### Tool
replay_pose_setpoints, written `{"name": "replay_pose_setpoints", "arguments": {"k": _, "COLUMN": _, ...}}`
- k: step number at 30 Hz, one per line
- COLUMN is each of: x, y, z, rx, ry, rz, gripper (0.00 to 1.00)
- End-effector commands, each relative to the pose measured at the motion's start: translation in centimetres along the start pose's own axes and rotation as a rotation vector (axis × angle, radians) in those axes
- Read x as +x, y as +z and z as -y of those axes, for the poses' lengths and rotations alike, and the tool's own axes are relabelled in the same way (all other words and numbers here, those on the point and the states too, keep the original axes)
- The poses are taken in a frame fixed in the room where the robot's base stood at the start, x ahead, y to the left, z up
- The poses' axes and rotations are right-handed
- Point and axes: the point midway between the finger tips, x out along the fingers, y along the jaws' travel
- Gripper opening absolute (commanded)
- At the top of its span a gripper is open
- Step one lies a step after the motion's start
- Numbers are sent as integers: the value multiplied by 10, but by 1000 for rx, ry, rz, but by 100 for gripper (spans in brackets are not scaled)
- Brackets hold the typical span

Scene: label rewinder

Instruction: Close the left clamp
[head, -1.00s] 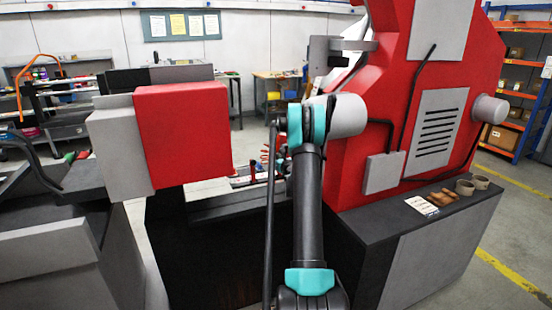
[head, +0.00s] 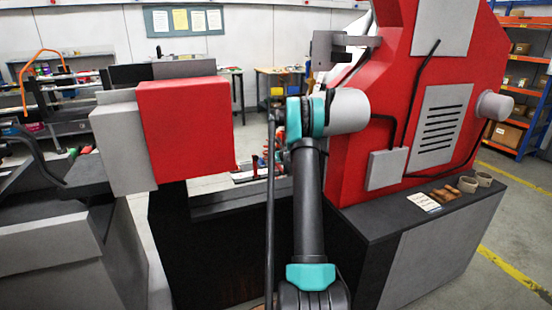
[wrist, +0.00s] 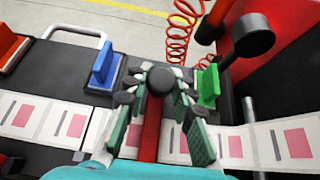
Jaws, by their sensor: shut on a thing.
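In the wrist view my gripper (wrist: 160,88) is shut around a black ball knob (wrist: 160,78). A red bar (wrist: 151,130) shows below the knob, between the two green-padded fingers. I take the knob and bar to be the left clamp's lever; the fingers and my own teal part hide its base. A second black round knob (wrist: 253,37) on a dark arm stands at the upper right, apart from my gripper. In the head view my arm hides the gripper and the clamp.
A blue block (wrist: 104,66) stands left of my gripper and a green block (wrist: 208,84) close on its right. A strip of white and pink labels (wrist: 48,122) runs across below. A red coiled hose (wrist: 178,38) hangs behind. The red machine body (head: 350,170) stands right of my arm.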

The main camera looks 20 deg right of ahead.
Motion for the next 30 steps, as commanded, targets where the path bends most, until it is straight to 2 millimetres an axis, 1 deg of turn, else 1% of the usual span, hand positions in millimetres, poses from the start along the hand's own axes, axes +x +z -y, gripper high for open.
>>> {"name": "replay_pose_setpoints", "arguments": {"k": 16, "x": 2, "y": -3, "z": 0, "rx": -1, "ry": 0, "rz": 0, "gripper": 0}}
{"name": "replay_pose_setpoints", "arguments": {"k": 17, "x": 2, "y": -3, "z": 0, "rx": -1, "ry": 0, "rz": 0, "gripper": 25}}
{"name": "replay_pose_setpoints", "arguments": {"k": 21, "x": 2, "y": -3, "z": 0, "rx": -1, "ry": 0, "rz": 0, "gripper": 43}}
{"name": "replay_pose_setpoints", "arguments": {"k": 22, "x": 2, "y": -3, "z": 0, "rx": -1, "ry": 0, "rz": 0, "gripper": 44}}
{"name": "replay_pose_setpoints", "arguments": {"k": 30, "x": 2, "y": -2, "z": 0, "rx": -1, "ry": 0, "rz": 1, "gripper": 44}}
